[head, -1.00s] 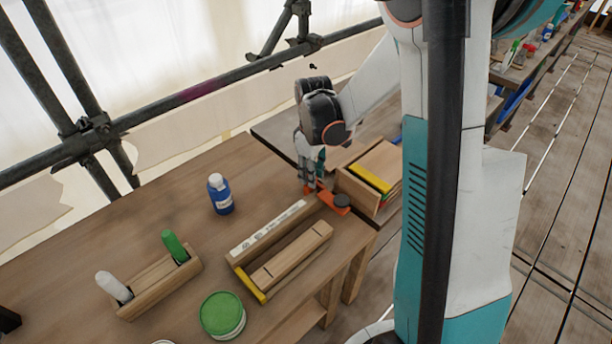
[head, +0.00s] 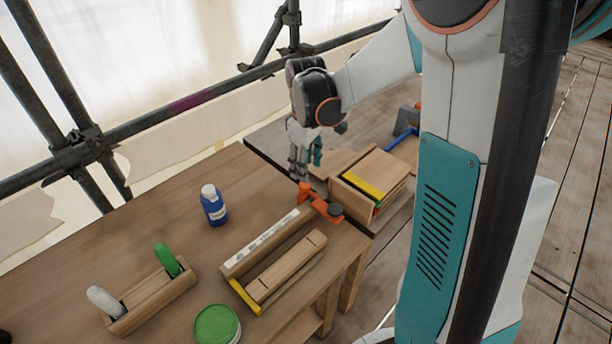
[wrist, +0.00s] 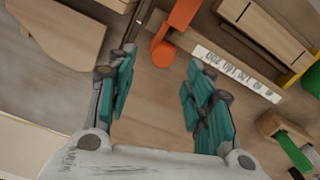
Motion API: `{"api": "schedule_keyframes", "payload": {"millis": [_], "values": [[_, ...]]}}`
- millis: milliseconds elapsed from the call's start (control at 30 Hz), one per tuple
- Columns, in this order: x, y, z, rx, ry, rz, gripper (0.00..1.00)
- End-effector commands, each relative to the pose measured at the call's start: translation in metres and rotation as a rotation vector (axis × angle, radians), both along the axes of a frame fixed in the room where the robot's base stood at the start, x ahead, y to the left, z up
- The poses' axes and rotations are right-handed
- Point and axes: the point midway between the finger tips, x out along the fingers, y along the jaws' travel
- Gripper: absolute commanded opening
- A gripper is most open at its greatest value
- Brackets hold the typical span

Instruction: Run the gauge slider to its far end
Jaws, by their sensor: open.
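The gauge is a long wooden trough with a white printed scale strip (head: 262,243) and a yellow piece (head: 244,297) at its lower-left end. The slider (wrist: 178,22) and scale strip (wrist: 235,73) also show in the wrist view. My gripper (head: 300,172) is above the slider, apart from it. In the wrist view my gripper (wrist: 160,85) is open with nothing between its fingers; the slider's round orange end lies just beyond them.
A wooden box with a yellow strip (head: 363,186) stands right of the slider. A blue bottle (head: 214,206), a green-lidded tub (head: 217,325) and a wooden holder with green and white pieces (head: 150,298) stand on the bench. Scaffold poles (head: 165,112) run behind. Bench between bottle and gauge is clear.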

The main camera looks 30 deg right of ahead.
Motion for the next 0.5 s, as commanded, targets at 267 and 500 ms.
{"api": "schedule_keyframes", "payload": {"millis": [267, 500], "values": [[0.000, 0.000, 0.045, -0.001, -0.001, -0.001, 0.47], [0.000, 0.000, 0.056, -0.001, -0.001, -0.001, 0.47]]}}
